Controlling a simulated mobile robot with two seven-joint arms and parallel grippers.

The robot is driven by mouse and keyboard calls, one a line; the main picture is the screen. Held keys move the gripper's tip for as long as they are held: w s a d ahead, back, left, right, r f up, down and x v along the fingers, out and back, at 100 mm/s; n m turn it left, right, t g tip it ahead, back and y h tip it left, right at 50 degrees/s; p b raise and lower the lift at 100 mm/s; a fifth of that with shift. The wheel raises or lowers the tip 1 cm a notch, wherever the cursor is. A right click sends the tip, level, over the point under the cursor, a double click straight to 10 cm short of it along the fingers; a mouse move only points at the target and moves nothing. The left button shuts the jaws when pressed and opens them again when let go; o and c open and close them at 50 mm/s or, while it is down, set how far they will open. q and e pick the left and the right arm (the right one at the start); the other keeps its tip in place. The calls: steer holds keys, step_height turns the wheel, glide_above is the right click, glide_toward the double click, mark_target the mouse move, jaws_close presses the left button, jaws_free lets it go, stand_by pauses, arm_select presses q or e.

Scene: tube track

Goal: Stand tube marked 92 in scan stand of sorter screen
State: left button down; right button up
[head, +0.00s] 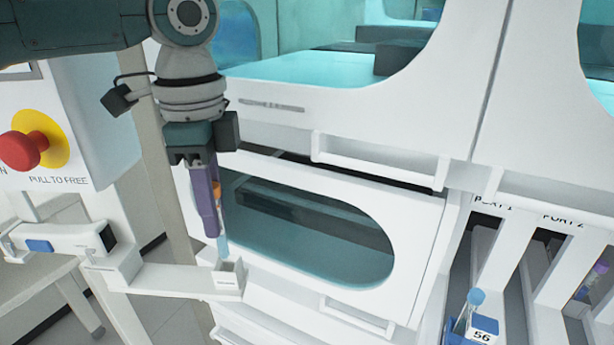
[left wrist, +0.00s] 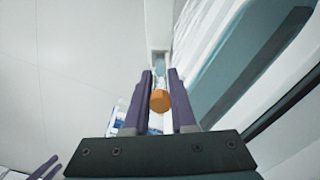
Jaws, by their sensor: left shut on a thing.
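My left gripper (head: 215,205), with purple fingers, points down and is shut on a tube with an orange cap (left wrist: 160,100). The tube (head: 223,245) hangs upright, its pale blue lower end showing below the fingers. No number is readable on it. The scan stand (head: 229,281) is a small white block with a square opening on a white arm. The tube's lower end is right over or at this opening; I cannot tell if it has entered. Purple fingertips (left wrist: 38,168), apparently my right gripper's, show at the lower left of the left wrist view.
A white scanner with a blue patch (head: 60,242) stands left of the stand. A red stop button (head: 22,150) is further left. The white cabinet with an oval window (head: 300,235) is close behind. A blue-capped tube (head: 475,298) sits in a holder marked 56 (head: 482,336) at lower right.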

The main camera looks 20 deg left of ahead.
stand_by(0.4)
arm_select(q)
steer(key=shift+p, duration=0.45)
steer(key=shift+f+p, duration=0.2)
steer(key=shift+p, duration=0.15)
steer(key=shift+f, duration=0.15)
stand_by(0.4)
steer(key=shift+f, duration=0.2)
steer(key=shift+f, duration=0.45)
steer(key=shift+f, duration=0.4)
stand_by(0.4)
